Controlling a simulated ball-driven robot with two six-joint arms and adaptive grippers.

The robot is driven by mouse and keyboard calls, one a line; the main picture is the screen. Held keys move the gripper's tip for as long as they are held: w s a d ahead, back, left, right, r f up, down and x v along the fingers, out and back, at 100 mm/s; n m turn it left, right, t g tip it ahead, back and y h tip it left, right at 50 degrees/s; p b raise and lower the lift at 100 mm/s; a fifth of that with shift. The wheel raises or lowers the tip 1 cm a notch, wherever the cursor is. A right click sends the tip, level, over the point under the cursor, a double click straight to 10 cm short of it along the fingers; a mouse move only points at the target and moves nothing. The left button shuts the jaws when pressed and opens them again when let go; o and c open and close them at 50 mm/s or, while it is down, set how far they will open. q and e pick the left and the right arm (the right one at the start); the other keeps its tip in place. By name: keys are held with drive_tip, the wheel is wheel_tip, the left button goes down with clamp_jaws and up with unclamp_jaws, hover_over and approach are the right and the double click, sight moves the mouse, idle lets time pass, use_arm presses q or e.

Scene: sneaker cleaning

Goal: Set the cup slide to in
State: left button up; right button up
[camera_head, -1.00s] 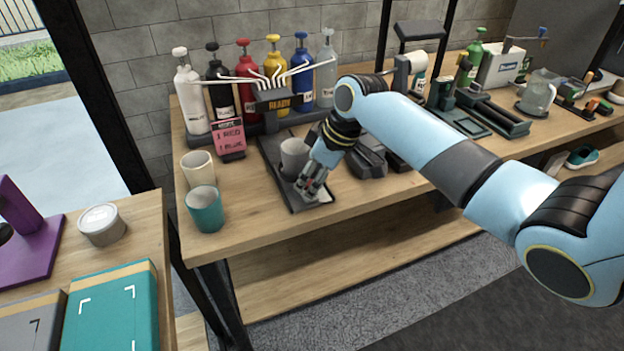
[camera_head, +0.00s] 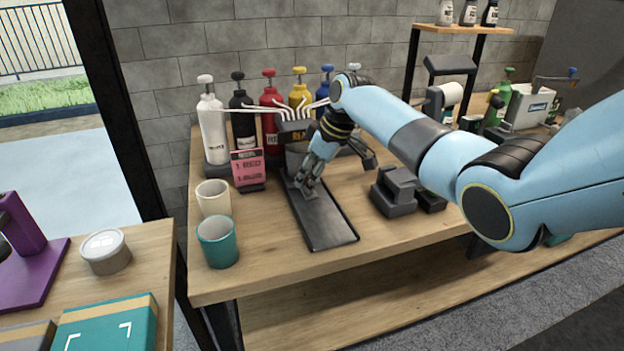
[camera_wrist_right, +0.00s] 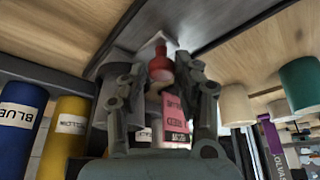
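The cup slide (camera_head: 325,224) is a long dark tray running from under the paint dispenser (camera_head: 297,127) toward the table's front edge. Its front part is bare. My right gripper (camera_head: 308,189) is low over the middle of the slide, pointing down; whether it touches is unclear. My left gripper is not in view.
A cream cup (camera_head: 213,199) and teal cup (camera_head: 217,242) stand left of the slide. A pink order sign (camera_head: 247,167) stands behind them. Several pump bottles line the back, including a white one (camera_head: 213,134). A dark block (camera_head: 393,192) sits to the right.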

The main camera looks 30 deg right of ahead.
drive_tip(key=o, duration=0.3)
drive_tip(key=shift+w, duration=0.15)
drive_tip(key=shift+o, duration=0.2)
drive_tip(key=shift+r, duration=0.1)
drive_tip(key=v, duration=1.2)
